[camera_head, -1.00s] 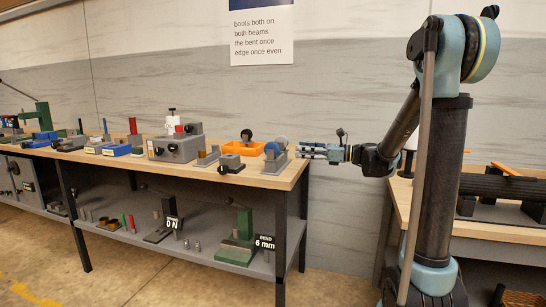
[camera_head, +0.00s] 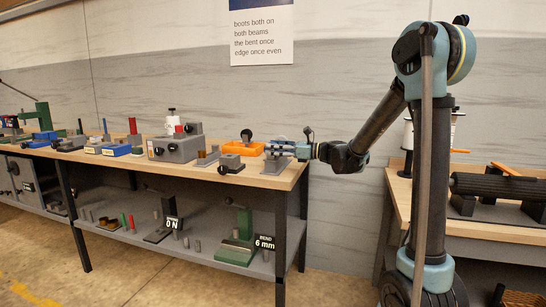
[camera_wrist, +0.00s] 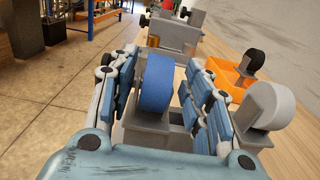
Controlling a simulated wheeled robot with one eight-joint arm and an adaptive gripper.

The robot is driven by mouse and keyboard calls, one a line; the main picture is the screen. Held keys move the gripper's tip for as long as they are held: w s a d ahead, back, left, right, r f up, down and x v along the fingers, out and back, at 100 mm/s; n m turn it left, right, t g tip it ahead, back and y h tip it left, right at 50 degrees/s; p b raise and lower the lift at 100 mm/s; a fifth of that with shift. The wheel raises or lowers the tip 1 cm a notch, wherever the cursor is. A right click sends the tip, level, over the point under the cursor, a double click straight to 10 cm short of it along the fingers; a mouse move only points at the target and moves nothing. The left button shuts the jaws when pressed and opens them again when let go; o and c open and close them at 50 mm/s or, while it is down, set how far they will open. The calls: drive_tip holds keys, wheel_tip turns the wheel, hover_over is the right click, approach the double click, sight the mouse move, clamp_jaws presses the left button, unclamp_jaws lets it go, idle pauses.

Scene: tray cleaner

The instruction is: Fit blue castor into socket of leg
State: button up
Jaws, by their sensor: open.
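The blue castor (camera_wrist: 157,83) sits upright on a grey stand in the wrist view. My gripper (camera_wrist: 163,62) is open, with one finger on each side of the blue wheel. A gap shows on the right of the wheel; on the left the finger is very close, and I cannot tell whether it touches. In the head view my gripper (camera_head: 282,149) is at the right end of the bench and hides the blue castor. I cannot make out which part is the leg with the socket.
A pale grey castor (camera_wrist: 270,107) stands just right of my right finger. Grey fixtures (camera_wrist: 168,38) stand further along the bench (camera_head: 284,178). The wall is behind.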

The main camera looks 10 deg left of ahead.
drive_tip(key=shift+a, duration=2.5)
clamp_jaws()
